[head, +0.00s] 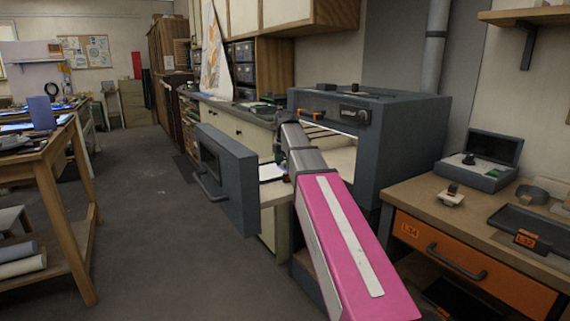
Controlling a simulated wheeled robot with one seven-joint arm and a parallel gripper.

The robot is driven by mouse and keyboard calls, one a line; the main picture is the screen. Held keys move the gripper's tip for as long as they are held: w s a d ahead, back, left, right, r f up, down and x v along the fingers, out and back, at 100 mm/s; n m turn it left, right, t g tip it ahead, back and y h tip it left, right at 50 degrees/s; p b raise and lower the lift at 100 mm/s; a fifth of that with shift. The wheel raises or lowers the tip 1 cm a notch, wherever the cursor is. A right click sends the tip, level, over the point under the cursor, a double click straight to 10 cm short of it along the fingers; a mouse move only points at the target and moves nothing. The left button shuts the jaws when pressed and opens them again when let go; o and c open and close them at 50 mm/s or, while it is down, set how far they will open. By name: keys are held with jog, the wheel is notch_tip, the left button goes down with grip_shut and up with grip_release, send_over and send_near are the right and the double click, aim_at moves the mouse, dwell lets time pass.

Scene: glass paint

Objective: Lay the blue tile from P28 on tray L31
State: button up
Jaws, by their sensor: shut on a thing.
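My arm reaches forward to the open front of the grey kiln-like box (410,130). My gripper (279,160) is a small dark shape at its far end, mostly hidden by my own wrist. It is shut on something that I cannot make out. A dark tray (507,222) on the right bench has an orange label that seems to read L32.
The box's thick grey door (226,178) stands open to the left. The right bench (430,190) has an orange drawer (470,268), apparently labelled L34, and an open grey case (482,165). A wooden table (50,150) stands at left. The floor (150,210) between is clear.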

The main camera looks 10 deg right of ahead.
dwell(0.3)
jog(key=o, duration=0.7)
jog(key=shift+o, duration=0.2)
jog(key=shift+r, duration=3.5)
jog(key=shift+s, duration=0.1)
